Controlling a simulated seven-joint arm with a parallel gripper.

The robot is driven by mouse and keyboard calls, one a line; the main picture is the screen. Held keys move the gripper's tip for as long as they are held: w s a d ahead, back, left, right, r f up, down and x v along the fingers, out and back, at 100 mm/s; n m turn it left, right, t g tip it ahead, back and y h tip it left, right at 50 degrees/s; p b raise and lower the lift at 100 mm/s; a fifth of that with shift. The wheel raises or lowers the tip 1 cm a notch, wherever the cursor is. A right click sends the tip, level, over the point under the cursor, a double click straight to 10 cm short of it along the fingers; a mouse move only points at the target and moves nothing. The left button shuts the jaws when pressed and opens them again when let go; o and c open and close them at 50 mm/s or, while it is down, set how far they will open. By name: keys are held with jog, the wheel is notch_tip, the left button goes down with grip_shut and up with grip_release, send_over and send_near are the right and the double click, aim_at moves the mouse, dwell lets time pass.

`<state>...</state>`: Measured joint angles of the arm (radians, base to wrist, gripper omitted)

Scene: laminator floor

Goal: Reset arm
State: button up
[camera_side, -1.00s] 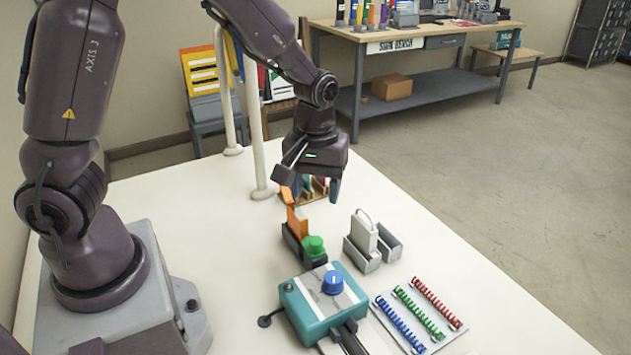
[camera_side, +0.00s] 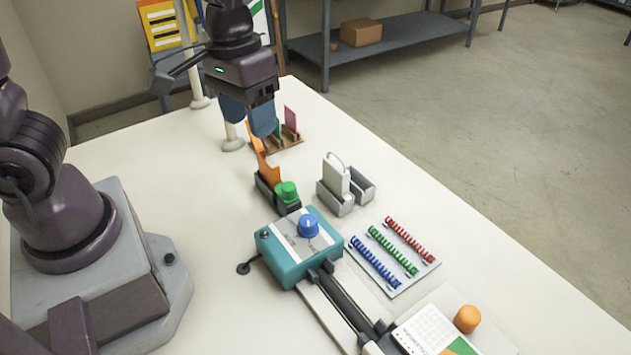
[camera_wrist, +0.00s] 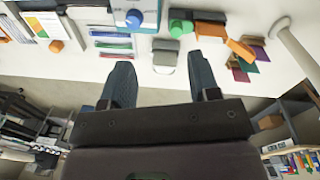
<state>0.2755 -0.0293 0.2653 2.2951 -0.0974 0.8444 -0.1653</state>
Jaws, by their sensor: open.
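My gripper (camera_side: 248,116) is open and empty, raised above the far part of the white table (camera_side: 160,170). Its blue-grey fingers point down in the side view. In the wrist view my gripper (camera_wrist: 160,85) shows two spread fingers with nothing between them. A wooden rack (camera_side: 285,141) with coloured tags stands on the table beyond and below the fingers. The dark holder with an orange piece and a green knob (camera_side: 287,191) is nearer the camera, apart from the gripper.
A teal box with a blue dial (camera_side: 292,256) joins a dark rail (camera_side: 343,303). A grey holder with a white tagged piece (camera_side: 336,178) stands beside coloured coils (camera_side: 391,252). An orange cylinder (camera_side: 467,319) is at the front right.

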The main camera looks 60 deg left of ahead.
jog(key=s+a+r+m+t+y, duration=0.1)
jog(key=s+r+t, duration=0.4)
jog(key=r, duration=0.5)
jog(key=shift+s+a+m, duration=0.3)
jog(key=shift+s+m, duration=0.5)
jog(key=shift+s, duration=0.5)
